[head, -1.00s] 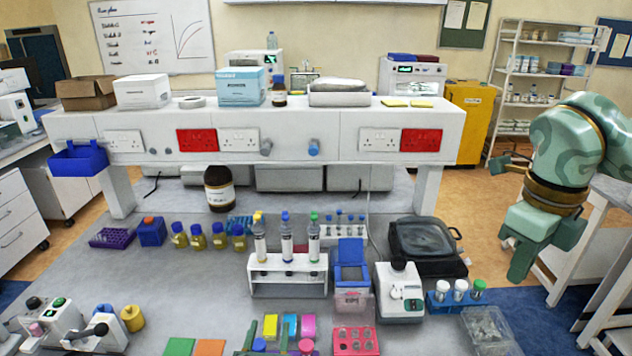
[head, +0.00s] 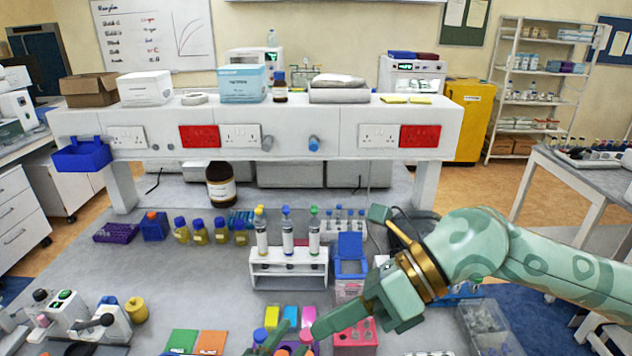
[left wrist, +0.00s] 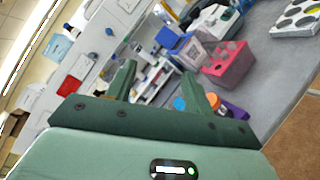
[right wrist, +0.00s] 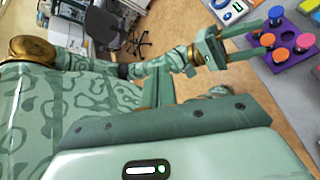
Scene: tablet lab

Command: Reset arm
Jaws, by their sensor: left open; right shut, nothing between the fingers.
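My right gripper (head: 317,330) reaches in from the right over the front of the bench, its shut fingers pointing lower left. Its fingers also show in the right wrist view (right wrist: 152,88), with nothing between them. My left gripper (left wrist: 158,82) is open and empty in the left wrist view. In the right wrist view my left gripper (right wrist: 262,38) appears beside a purple holder (right wrist: 287,57) with coloured caps. I cannot tell whether it touches the holder. My right arm hides part of the bench's right side.
A white tube rack (head: 289,268) stands mid-bench, with a blue-lidded box (head: 350,255) to its right. A pink rack (head: 357,338) is close to my right gripper. Orange (head: 209,341) and green squares lie front left. The grey bench left of the rack has free room.

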